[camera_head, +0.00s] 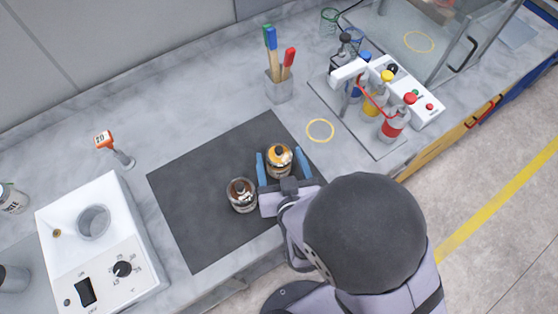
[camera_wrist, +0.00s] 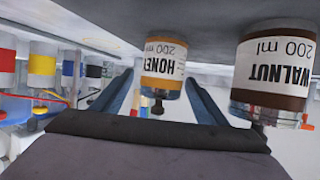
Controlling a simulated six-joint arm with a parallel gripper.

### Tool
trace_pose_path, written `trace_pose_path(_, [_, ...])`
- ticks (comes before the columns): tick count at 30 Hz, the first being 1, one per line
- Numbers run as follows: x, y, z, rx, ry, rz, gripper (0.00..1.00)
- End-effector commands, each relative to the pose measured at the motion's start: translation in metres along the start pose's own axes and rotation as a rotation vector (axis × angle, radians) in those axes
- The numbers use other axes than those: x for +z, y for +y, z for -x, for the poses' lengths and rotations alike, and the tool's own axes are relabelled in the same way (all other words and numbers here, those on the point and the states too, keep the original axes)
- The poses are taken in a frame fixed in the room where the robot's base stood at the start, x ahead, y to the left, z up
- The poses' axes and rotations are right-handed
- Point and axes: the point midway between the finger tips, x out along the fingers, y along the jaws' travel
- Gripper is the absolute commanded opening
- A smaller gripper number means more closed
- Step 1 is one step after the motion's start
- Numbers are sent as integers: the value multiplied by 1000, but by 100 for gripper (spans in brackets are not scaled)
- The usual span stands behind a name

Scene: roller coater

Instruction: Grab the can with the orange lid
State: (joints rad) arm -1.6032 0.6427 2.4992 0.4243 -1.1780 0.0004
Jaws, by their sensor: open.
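The can with the orange lid (camera_head: 279,157) stands upright on the dark mat (camera_head: 185,195). In the wrist view, which is upside down, this can (camera_wrist: 164,65) has an orange band and a label reading HONEY 200 ml. My gripper (camera_head: 280,155) is open, with one blue finger on each side of this can. In the wrist view the fingers (camera_wrist: 160,82) show gaps to the can on both sides. A can with a brown lid (camera_head: 241,194) stands beside it, outside the fingers. In the wrist view its label (camera_wrist: 277,62) reads WALNUT 200 ml.
A brush holder (camera_head: 279,88) stands behind the mat. A rack of colored bottles (camera_head: 375,98) is at the right, near a yellow ring (camera_head: 320,130). A white heater unit (camera_head: 103,248) is at the left. Much of the mat's left part is clear.

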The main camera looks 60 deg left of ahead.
Motion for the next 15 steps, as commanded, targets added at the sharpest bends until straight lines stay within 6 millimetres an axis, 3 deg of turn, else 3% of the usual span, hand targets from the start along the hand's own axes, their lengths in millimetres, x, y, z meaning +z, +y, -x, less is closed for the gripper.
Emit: trace_pose_path(15, [-2,-2,-46,0,0,1,67])
